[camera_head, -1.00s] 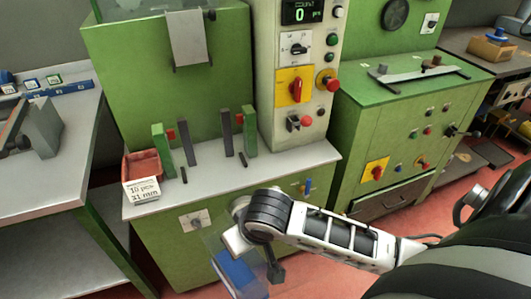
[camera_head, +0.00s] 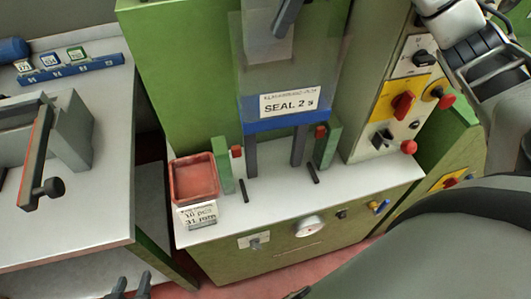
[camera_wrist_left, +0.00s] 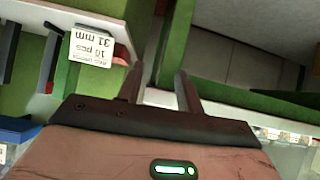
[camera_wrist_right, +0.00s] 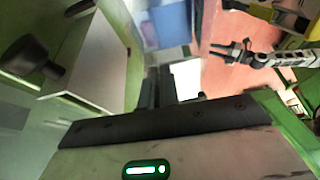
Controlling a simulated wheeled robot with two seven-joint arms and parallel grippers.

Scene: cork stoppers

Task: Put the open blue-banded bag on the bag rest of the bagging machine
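The clear bag (camera_head: 290,80) with a blue band (camera_head: 287,122) hangs in front of the green bagging machine (camera_head: 180,80), band at the bottom. My right gripper (camera_head: 287,18) is at the bag's upper part; its fingers (camera_wrist_right: 159,88) are close together in the right wrist view and seem to pinch the clear film. The band appears near the tops of two dark uprights (camera_head: 250,158) between green posts (camera_head: 222,165); I cannot tell whether it touches them. My left gripper (camera_head: 130,287) is low at the left, away from the bag. Its fingers (camera_wrist_left: 162,90) are apart and empty.
A red tray (camera_head: 194,178) with a "10 pcs 31 mm" card (camera_head: 198,215) sits on the machine's left ledge. A control column (camera_head: 385,90) with knobs stands right. A grey table (camera_head: 80,200) with a clamp-like device is at left.

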